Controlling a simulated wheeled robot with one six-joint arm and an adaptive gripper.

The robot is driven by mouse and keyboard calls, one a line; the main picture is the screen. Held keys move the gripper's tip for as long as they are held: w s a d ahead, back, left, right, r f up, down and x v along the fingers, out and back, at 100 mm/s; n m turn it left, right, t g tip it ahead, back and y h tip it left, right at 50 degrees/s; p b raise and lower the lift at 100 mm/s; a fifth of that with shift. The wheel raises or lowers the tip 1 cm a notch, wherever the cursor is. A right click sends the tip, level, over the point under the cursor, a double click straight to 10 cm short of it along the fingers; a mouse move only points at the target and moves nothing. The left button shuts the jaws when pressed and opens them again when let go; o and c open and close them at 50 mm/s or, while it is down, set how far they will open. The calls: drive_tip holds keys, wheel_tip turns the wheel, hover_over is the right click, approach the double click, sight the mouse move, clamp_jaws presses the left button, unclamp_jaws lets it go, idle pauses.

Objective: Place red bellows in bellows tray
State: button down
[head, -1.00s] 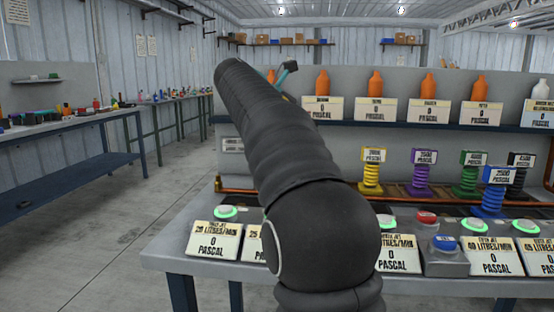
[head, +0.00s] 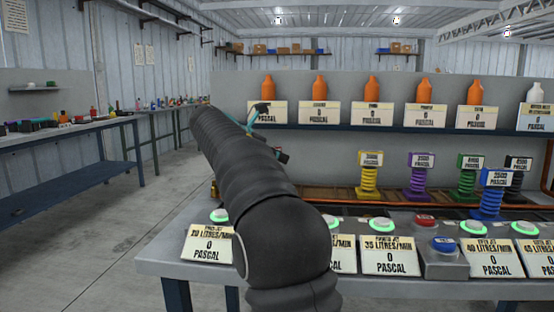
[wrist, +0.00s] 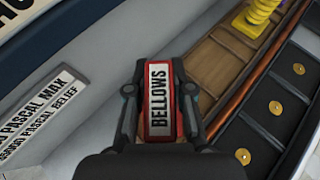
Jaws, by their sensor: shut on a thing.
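My gripper (wrist: 152,85) is shut on the red bellows (wrist: 158,72) in the wrist view. A white label reading BELLOWS faces the camera, and the dark fingers flank it on both sides. The bellows tray (wrist: 212,72) is a brown wooden strip to the right of the held bellows, which appears above its left edge; I cannot tell the gap. In the head view the tray (head: 340,195) lies behind the front signs, with yellow bellows (head: 369,180), purple bellows (head: 420,182) and green bellows (head: 468,182) standing along it.
Blue bellows (head: 487,203) stand nearer the front, before black bellows (head: 516,188). Orange bottles (head: 371,90) with signs line the shelf above. A copper pipe (wrist: 243,97) and a dark strip with brass discs (wrist: 275,108) run beside the tray. The left aisle floor is clear.

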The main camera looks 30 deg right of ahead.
drive_tip(key=c, duration=1)
unclamp_jaws()
drive_tip(key=shift+c, duration=0.2)
drive_tip(key=shift+r, duration=0.1)
drive_tip(key=shift+a+r, duration=0.2)
drive_tip(key=shift+a, duration=0.1)
drive_tip(key=p+v, duration=0.1)
drive_tip(key=v, duration=1)
drive_tip(key=shift+a, duration=0.15)
